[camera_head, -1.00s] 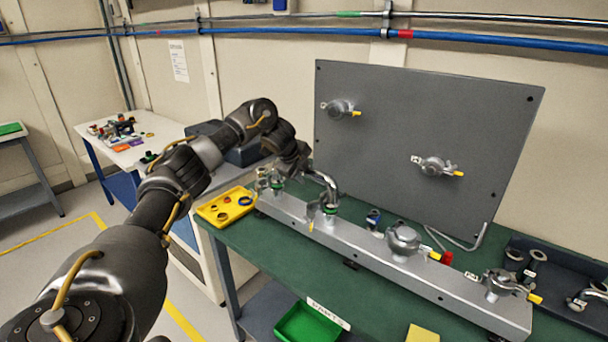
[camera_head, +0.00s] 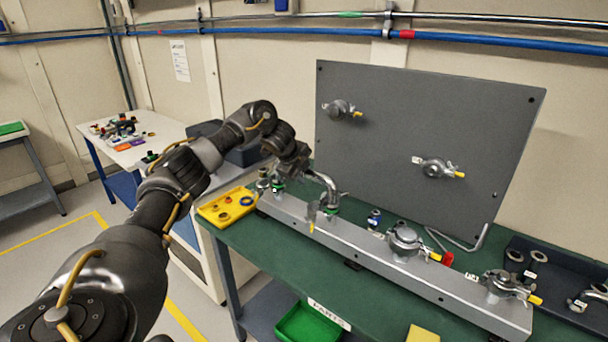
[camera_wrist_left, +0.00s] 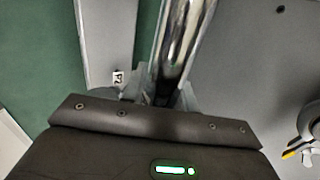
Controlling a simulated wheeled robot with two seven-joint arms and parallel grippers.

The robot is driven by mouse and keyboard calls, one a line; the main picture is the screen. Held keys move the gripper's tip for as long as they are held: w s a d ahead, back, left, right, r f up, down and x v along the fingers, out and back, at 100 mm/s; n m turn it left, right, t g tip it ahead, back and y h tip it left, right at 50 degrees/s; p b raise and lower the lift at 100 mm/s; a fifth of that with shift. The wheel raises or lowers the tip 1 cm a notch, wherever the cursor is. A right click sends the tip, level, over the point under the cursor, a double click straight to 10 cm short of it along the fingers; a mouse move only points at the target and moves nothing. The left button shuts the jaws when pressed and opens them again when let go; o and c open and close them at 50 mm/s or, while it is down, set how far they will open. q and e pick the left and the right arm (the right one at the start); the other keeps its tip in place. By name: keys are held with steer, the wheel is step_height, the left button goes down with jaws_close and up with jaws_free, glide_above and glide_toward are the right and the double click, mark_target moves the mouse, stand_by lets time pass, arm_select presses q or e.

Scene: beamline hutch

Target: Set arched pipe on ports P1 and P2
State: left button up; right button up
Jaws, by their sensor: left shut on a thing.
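The arched pipe (camera_head: 327,183) is a shiny metal bend above the left part of the long grey rail. My left gripper (camera_head: 299,170) is shut on it near the top of its arch. The pipe's two ends come down at two ports with green rings, the left one (camera_head: 277,187) and the right one (camera_head: 331,211). Whether the ends touch the ports I cannot tell. The left wrist view shows the chrome pipe (camera_wrist_left: 183,40) running up from my jaws, beside the rail (camera_wrist_left: 107,35) with a small white label. My right gripper is not in view.
An upright grey panel (camera_head: 420,115) stands behind the rail. Clamped fittings (camera_head: 403,240) sit further right on the rail. A yellow tray (camera_head: 226,206) with rings lies left of it. A dark tray (camera_head: 540,245) with flanges is at the right. Green bench top is free in front.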

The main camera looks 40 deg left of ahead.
arm_select(q)
steer(key=shift+f, duration=0.4)
stand_by(0.6)
stand_by(1.1)
steer(key=o, duration=1.1)
steer(key=shift+f, duration=0.1)
steer(key=shift+o, duration=0.2)
